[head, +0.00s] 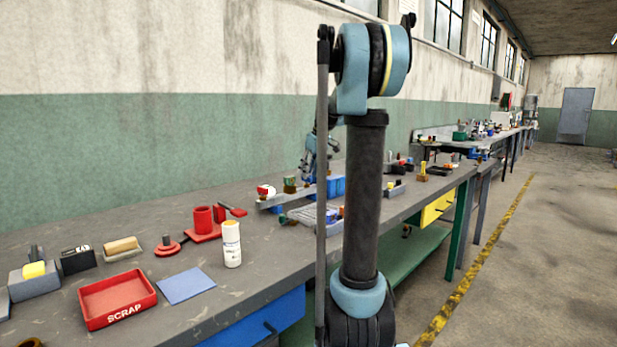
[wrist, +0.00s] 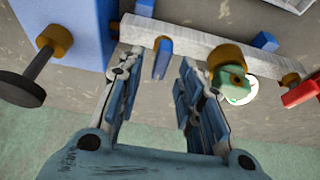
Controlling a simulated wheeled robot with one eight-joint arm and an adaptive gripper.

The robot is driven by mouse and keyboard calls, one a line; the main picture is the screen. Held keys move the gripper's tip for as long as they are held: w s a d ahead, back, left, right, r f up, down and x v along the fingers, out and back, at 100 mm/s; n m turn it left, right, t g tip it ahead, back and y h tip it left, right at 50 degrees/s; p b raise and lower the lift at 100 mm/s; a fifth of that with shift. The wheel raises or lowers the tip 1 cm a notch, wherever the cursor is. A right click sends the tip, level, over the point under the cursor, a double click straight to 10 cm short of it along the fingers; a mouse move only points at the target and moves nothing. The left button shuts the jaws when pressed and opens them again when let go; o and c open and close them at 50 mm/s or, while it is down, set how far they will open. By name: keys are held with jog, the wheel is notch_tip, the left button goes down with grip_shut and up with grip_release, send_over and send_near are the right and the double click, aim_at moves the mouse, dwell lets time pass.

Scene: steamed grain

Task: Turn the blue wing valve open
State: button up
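The blue wing valve (wrist: 162,59) is on a pale rail (wrist: 190,45) in the wrist view, its wing running roughly along the fingers. My gripper (wrist: 157,66) is open, with one finger on each side of the blue wing in the picture. A gap shows on both sides, so neither finger appears to touch it; the depth between them is hard to judge. In the head view my gripper (head: 309,168) is over the rail (head: 272,202), partly hidden by my arm. I cannot make out the blue wing there.
A green handle on a brass fitting (wrist: 232,84) is close right of my right finger. A red handle (wrist: 302,94) is farther right. A blue box (wrist: 65,30) with a brass fitting and dark knob stands left. A red scrap tray (head: 117,299) and white bottle (head: 231,245) are on the bench.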

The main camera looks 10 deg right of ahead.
jog(key=shift+x, duration=1.05)
grip_shut()
